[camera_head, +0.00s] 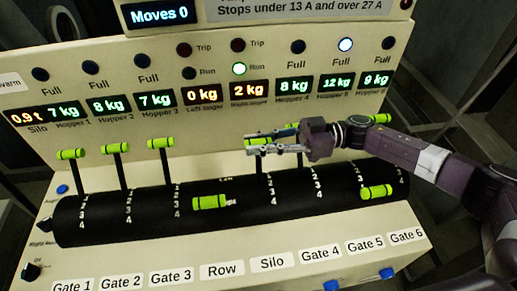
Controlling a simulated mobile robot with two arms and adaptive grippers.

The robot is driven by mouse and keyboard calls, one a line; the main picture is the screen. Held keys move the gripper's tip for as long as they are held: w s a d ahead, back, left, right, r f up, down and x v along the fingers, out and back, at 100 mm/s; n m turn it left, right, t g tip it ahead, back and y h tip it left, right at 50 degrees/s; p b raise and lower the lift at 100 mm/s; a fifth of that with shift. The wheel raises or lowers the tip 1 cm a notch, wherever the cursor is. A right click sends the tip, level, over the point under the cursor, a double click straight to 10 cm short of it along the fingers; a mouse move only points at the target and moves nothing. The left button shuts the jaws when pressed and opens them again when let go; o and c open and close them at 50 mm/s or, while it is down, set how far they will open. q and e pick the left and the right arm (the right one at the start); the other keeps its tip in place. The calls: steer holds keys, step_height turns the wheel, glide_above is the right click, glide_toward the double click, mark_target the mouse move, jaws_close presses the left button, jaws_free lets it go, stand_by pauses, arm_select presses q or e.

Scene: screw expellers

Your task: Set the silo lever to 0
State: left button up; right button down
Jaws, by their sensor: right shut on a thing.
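The silo lever (257,142) has a green bar handle on a black stem. It stands up from the black drum above the Silo label (272,263), its handle level with other raised handles. My right gripper (254,143) reaches in from the right, its fingers pointing left. It is shut on the silo lever's handle and partly covers it. The scale numbers by the stem show 2, 3 and 4; the upper marks are hard to read. My left gripper is not in view.
Raised gate levers (115,147) stand to the left. The Row lever (209,202) is lowered beside the silo lever. Another lowered handle (377,191) is at the right. My right arm covers part of the right-hand levers. A display (159,14) reads Moves 0.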

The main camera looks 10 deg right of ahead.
steer(key=c, duration=1.8)
jaws_free()
steer(key=d, duration=1.2)
